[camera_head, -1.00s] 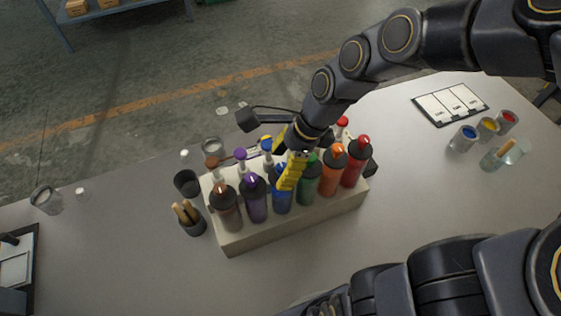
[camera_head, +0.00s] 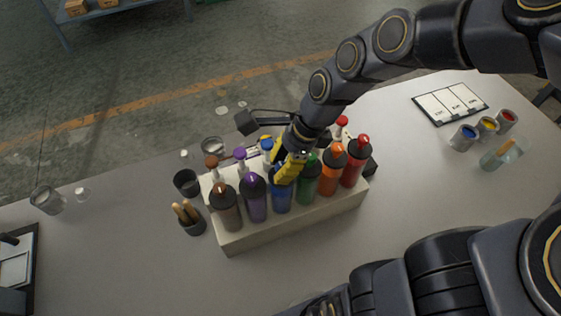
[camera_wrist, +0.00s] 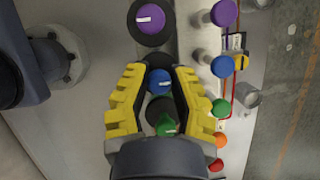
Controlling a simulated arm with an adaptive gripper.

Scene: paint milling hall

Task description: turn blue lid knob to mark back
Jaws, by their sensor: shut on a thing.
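The front-row blue bottle (camera_head: 281,201) stands in the pale rack, between the purple and green bottles. In the wrist view its round blue lid knob (camera_wrist: 158,80) sits between the yellow fingers, with a short pale mark on top. My gripper (camera_head: 287,172) comes down over it from the upper right and is shut on the knob. In the head view the fingers hide most of the knob. A second, back-row blue knob (camera_head: 266,142) stands behind and also shows right of the fingers in the wrist view (camera_wrist: 222,66).
The rack (camera_head: 290,231) holds two rows of bottles close together. Dark cups (camera_head: 187,182) stand left of the rack. Paint pots (camera_head: 487,127) stand far right. The table front is clear.

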